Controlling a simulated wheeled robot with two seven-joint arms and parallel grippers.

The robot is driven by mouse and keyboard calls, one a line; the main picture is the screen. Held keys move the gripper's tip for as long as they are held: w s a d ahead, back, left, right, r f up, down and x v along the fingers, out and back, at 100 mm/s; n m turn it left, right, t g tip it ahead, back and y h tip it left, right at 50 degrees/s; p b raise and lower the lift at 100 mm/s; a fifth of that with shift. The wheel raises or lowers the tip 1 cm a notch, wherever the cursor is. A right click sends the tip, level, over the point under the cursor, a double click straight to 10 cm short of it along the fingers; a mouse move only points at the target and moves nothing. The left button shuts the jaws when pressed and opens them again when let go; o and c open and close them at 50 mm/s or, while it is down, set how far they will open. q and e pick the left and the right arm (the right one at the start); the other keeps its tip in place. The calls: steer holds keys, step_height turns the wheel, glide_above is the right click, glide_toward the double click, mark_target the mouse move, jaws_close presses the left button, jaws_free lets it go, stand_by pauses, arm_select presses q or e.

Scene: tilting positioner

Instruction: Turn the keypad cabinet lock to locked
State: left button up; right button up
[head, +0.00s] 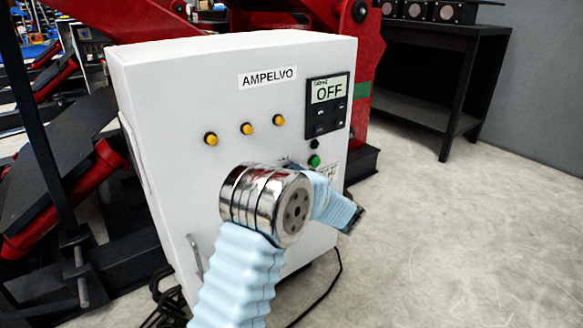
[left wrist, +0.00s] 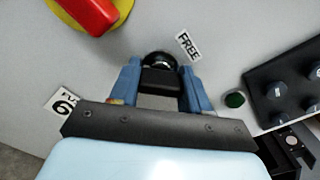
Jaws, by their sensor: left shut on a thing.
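The white keypad cabinet (head: 190,90) stands in front of me, with a dark keypad panel (head: 340,115) on its right side showing "OFF". In the left wrist view, the round black lock (left wrist: 160,60) sits on the cabinet face, with a "FREE" label (left wrist: 188,46) just to its upper right. My left gripper (left wrist: 159,78) is shut on the lock's black grip, one blue finger on each side. The fingers and my arm hide part of the lock. In the head view my arm covers the lock. My right gripper is not in view.
A red knob on a yellow base (left wrist: 92,12) is left of the lock. A green button (left wrist: 235,99) is to its right, near the panel's black knobs. A cable lies on the floor by the cabinet. A black table (head: 435,100) stands behind; floor at right is clear.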

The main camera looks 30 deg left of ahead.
arm_select(q)
steer(key=m+p, duration=0.3)
steer(key=p, duration=0.1)
steer(key=m+p, duration=0.1)
steer(key=m, duration=0.1)
steer(key=shift+r+m+p, duration=0.25)
steer(key=shift+m+p, duration=0.05)
steer(key=shift+p, duration=0.1)
steer(key=shift+f+m+p, duration=0.15)
steer(key=shift+m+p, duration=0.75)
steer(key=shift+p, duration=0.05)
steer(key=shift+f+m+p, duration=0.1)
steer(key=shift+m+p, duration=0.45)
steer(key=shift+m, duration=0.05)
steer(key=shift+f, duration=0.1)
steer(key=o, duration=1.1)
steer(key=shift+c, duration=0.2)
steer(key=v, duration=1.4)
steer(key=shift+b, duration=0.45)
steer(key=shift+a, duration=0.15)
